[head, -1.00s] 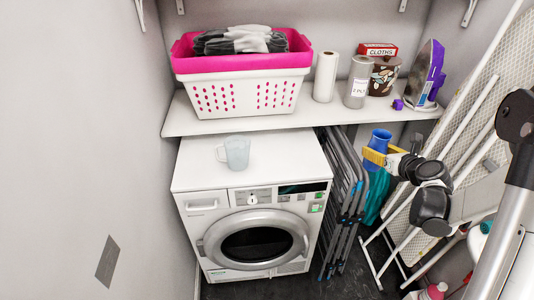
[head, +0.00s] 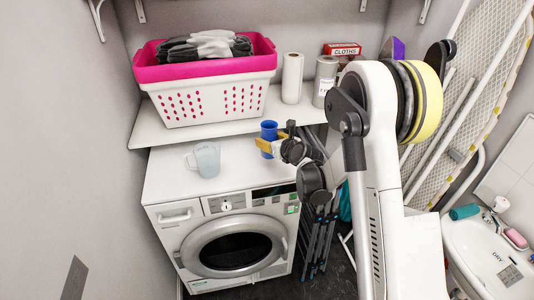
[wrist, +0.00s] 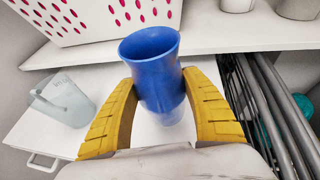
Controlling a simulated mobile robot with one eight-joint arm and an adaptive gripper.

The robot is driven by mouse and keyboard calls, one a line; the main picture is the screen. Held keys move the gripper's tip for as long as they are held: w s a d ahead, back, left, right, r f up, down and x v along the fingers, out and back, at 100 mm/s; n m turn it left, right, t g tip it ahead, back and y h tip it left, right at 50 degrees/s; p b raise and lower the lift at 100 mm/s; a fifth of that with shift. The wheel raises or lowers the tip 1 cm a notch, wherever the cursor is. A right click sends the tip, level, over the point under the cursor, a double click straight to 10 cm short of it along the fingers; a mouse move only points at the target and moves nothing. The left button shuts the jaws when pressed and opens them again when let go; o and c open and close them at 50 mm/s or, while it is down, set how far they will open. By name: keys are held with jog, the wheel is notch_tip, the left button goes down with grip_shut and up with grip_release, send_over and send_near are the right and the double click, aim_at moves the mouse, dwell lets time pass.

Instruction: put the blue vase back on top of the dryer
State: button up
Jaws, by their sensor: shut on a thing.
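The blue vase (head: 268,131) is upright between the yellow fingers of my gripper (head: 268,145). In the wrist view the vase (wrist: 152,62) shows its open rim, and both fingers of my gripper (wrist: 160,115) press on its sides. The white dryer (head: 220,215) stands below the shelf, and its top (wrist: 50,128) shows beneath the vase in the wrist view. The vase is over the right part of the dryer top; I cannot tell how high its base is above it.
A pale translucent mug (head: 204,160) stands on the dryer top, left of the vase. The shelf (head: 200,122) behind holds a pink and white basket (head: 205,98), a paper roll (head: 292,78) and a grey can (head: 325,82). Folded racks (wrist: 270,105) stand right of the dryer.

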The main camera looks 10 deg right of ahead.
jog(key=shift+w+a+f, duration=0.25)
jog(key=shift+a+f, duration=0.15)
jog(key=shift+f, duration=0.05)
jog(key=shift+f+b, duration=0.85)
jog(key=shift+f, duration=0.95)
jog(key=shift+f, duration=0.1)
jog(key=o, duration=1.4)
jog(key=shift+c, duration=0.2)
